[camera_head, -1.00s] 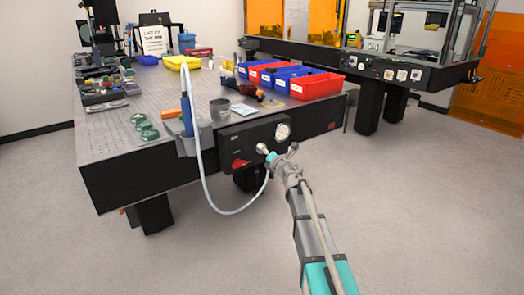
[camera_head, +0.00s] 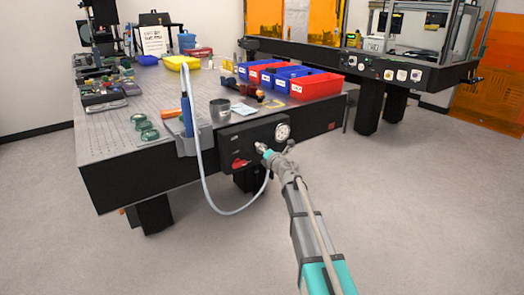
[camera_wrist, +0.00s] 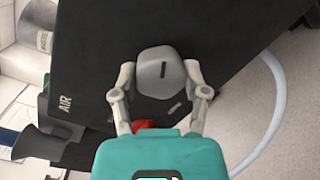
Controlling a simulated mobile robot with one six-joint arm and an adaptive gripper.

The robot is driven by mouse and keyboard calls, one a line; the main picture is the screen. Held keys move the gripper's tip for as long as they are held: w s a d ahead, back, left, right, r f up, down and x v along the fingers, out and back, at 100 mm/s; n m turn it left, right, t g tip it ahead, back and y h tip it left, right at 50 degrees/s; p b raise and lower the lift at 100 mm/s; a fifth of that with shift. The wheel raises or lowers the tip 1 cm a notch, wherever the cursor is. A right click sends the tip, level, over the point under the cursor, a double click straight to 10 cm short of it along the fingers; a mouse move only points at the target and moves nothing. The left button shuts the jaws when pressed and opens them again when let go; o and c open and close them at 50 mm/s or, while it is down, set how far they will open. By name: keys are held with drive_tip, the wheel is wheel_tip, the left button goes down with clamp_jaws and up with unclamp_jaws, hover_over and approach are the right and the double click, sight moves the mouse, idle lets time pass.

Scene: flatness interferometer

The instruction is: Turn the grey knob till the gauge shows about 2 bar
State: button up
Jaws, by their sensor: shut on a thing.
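The grey knob (camera_wrist: 161,70) is a rounded lobed shape with a dark slot mark, on the front of a black panel (camera_wrist: 225,35) marked AIR. My gripper (camera_wrist: 160,77) has a finger on each side of the knob and is shut on it. In the head view my gripper (camera_head: 265,151) meets the panel's front and mostly hides the knob. The round white gauge (camera_head: 283,131) is on the panel, up and right of the gripper. Its needle is too small to read. The gauge is not in the wrist view.
A pale hose (camera_head: 204,180) loops from a blue tool (camera_head: 187,117) in a grey holder (camera_head: 193,145) down below the panel. A grey cup (camera_head: 219,108) stands on the table (camera_head: 110,135) above the panel. The floor in front is clear.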

drive_tip(key=shift+c, duration=0.7)
drive_tip(key=shift+m, duration=0.6)
drive_tip(key=o, duration=1.1)
drive_tip(key=v, duration=1.2)
